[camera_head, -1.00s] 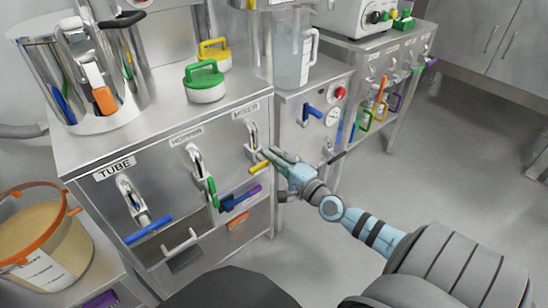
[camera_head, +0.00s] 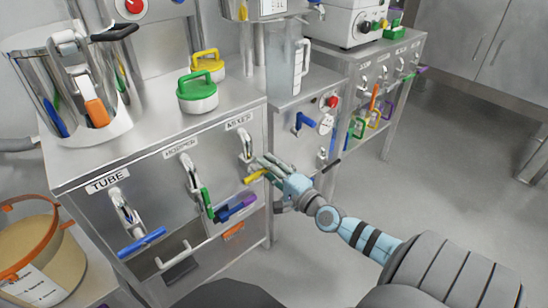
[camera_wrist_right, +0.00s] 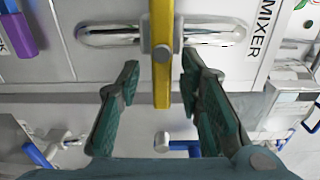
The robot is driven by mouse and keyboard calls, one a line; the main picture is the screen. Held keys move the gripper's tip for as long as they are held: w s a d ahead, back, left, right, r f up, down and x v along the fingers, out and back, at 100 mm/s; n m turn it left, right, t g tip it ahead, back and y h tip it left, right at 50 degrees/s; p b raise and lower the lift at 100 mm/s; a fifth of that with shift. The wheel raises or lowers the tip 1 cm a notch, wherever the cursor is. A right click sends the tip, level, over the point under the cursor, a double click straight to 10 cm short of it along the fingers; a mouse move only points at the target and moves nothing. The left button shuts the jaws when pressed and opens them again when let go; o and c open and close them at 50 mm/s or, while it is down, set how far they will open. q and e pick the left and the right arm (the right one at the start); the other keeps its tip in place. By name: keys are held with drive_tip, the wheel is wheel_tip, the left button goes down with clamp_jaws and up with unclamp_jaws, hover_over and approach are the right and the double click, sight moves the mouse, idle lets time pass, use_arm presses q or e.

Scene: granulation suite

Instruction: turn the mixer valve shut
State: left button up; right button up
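The mixer valve has a yellow handle (camera_head: 254,177) below the MIXER label (camera_head: 238,121) on the steel cabinet front. In the right wrist view the yellow handle (camera_wrist_right: 162,60) lies across the shiny valve pipe (camera_wrist_right: 105,34), at right angles to it. My right gripper (camera_head: 264,167) is at the handle from the right. In the wrist view its two green-padded fingers (camera_wrist_right: 160,80) are apart, with the handle's end between them and a gap on both sides. My left gripper is not in view.
A green-lidded jar (camera_head: 197,97) stands on the cabinet top. Open floor lies right of my arm.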

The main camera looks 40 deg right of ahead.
drive_tip(key=s, duration=1.1)
drive_tip(key=shift+s+a, duration=0.15)
drive_tip(key=shift+s, duration=0.25)
